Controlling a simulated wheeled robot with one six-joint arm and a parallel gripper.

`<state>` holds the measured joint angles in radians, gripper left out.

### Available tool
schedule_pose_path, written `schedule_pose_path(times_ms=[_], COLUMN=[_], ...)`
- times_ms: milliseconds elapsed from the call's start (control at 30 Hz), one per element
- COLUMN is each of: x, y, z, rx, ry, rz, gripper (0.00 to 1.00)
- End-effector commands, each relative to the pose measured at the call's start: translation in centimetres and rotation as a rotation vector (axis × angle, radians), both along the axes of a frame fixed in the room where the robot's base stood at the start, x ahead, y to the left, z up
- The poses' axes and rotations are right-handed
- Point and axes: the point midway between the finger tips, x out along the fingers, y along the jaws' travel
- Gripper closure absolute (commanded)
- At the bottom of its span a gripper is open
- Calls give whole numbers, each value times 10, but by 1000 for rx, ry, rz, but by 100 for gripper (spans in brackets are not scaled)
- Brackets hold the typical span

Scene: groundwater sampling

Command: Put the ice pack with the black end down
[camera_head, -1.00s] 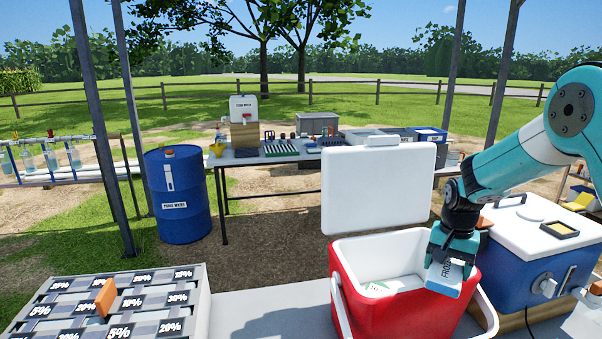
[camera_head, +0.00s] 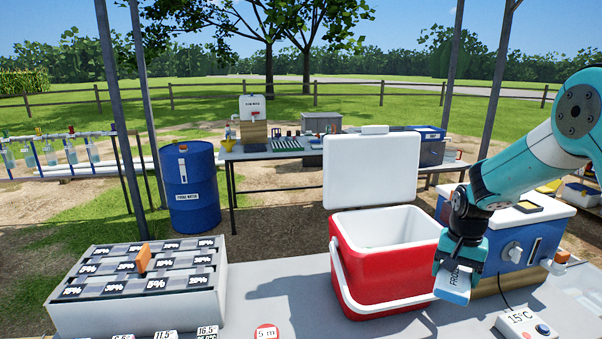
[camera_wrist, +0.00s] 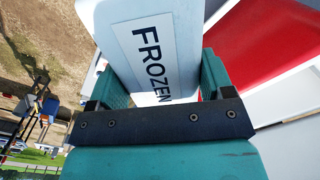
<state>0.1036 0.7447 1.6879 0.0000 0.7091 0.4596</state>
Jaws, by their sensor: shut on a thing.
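My gripper (camera_head: 460,262) is shut on a pale blue-white ice pack (camera_head: 453,283) with a "FROZEN" label. The pack hangs below the jaws, above the table at the right side of the red cooler. In the wrist view the ice pack (camera_wrist: 150,45) lies between the teal fingers, its label facing the camera. No black end shows on it; part of the pack is hidden by the fingers and one end is outside the wrist view.
The open red cooler (camera_head: 365,275) stands left of my gripper, its white lid (camera_head: 370,172) raised. A blue cooler (camera_head: 530,240) stands behind right. A temperature display (camera_head: 525,322) sits at front right. A grey partitioned box (camera_head: 135,308) is at left. The table (camera_head: 275,285) is clear between.

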Motion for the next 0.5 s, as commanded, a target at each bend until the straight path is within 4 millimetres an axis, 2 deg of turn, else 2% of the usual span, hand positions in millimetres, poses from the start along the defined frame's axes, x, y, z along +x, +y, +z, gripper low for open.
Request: schedule_pose_path(times_ms=[267,500], x=[-27,-73], y=[17,33], z=[-44,-93], rx=[0,1], ry=[4,6], rz=[137,319], gripper=[64,64])
